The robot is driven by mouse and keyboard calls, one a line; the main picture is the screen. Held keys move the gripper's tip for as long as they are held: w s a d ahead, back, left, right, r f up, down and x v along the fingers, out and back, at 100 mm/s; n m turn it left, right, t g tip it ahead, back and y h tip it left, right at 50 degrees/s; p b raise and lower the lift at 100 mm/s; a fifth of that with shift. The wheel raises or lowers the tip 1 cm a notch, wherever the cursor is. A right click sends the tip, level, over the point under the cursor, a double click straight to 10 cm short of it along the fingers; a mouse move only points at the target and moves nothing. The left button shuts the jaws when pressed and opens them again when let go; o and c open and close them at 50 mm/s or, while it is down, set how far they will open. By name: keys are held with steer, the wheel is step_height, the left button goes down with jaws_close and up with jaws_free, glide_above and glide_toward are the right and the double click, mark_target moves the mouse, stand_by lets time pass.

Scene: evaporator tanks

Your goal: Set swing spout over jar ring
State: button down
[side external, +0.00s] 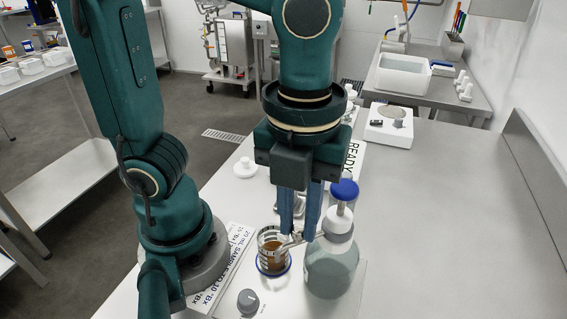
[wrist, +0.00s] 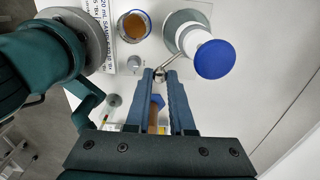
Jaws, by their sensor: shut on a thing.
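A dispenser bottle (side external: 331,268) with a white neck and a blue pump cap (side external: 344,189) stands at centre right; the cap also shows in the wrist view (wrist: 214,60). Its thin metal swing spout (side external: 292,240) reaches out sideways. My gripper (wrist: 160,74) points down and is shut on the spout near its dark tip. A glass jar (side external: 272,247) of brown liquid stands left of the bottle within a blue ring (side external: 274,273). In the wrist view the jar (wrist: 134,26) lies up and left of the spout tip, with the tip apart from it.
A grey knob (side external: 248,302) sits on the white base in front of the jar. A small white device (side external: 390,127) stands further back. The counter at right is clear.

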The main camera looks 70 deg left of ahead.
steer(key=shift+w+a+m, duration=0.3)
steer(key=shift+a+m, duration=0.4)
steer(key=shift+m, duration=0.8)
steer(key=shift+w+a+m, duration=0.25)
steer(key=shift+a+m, duration=0.4)
steer(key=shift+m, duration=0.85)
steer(key=shift+w+a+m, duration=0.3)
steer(key=shift+a+m, duration=0.4)
steer(key=shift+m, duration=0.8)
steer(key=c, duration=0.8)
jaws_free()
steer(key=shift+o, duration=0.2)
steer(key=shift+r, duration=2.6)
steer(key=shift+f, duration=0.1)
